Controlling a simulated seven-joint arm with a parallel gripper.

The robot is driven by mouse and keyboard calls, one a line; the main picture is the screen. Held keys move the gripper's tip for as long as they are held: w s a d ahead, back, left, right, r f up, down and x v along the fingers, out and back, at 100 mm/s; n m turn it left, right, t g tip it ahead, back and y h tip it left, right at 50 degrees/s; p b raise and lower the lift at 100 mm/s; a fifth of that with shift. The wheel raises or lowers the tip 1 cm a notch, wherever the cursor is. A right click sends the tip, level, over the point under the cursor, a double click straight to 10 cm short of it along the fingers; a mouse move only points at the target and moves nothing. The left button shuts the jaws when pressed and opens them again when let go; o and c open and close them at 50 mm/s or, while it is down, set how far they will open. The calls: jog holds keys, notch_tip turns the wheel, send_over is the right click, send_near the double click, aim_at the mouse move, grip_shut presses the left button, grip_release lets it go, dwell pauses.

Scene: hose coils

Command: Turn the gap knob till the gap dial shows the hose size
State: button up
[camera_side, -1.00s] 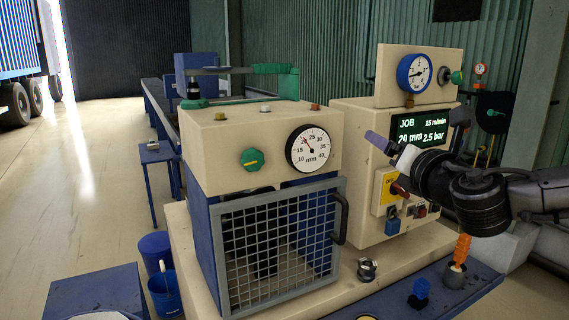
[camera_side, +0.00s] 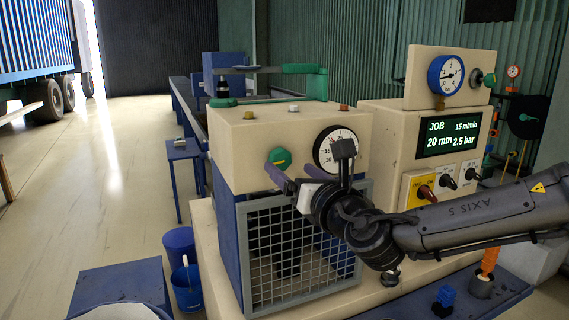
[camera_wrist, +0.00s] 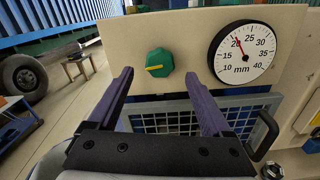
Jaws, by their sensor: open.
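The gap knob (camera_side: 280,158) is green with a yellow line, on the front of the cream housing; it also shows in the wrist view (camera_wrist: 160,62), its line nearly level. The gap dial (camera_wrist: 244,52) is a white mm dial right of the knob. Its red needle points up-left, close to 20, on the side towards 25. In the side view my arm covers part of the dial (camera_side: 331,143). The job screen (camera_side: 448,134) reads 20 mm, 2.5 bar and 15 m/min. My gripper (camera_wrist: 158,75) is open and empty, its purple fingers either side of the knob's lower edge in the wrist view; contact is not visible.
A mesh guard door (camera_side: 292,250) with a black handle (camera_wrist: 266,133) lies below the knob and dial. A blue-rimmed bar gauge (camera_side: 446,75) and switches (camera_side: 447,181) are at the right. Blue buckets (camera_side: 187,287) stand on the floor at the left.

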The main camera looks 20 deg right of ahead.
aim_at(283, 162)
jog(key=shift+w, duration=2.2)
grip_shut()
jog(key=shift+m, duration=1.2)
grip_release()
jog(key=s, duration=1.4)
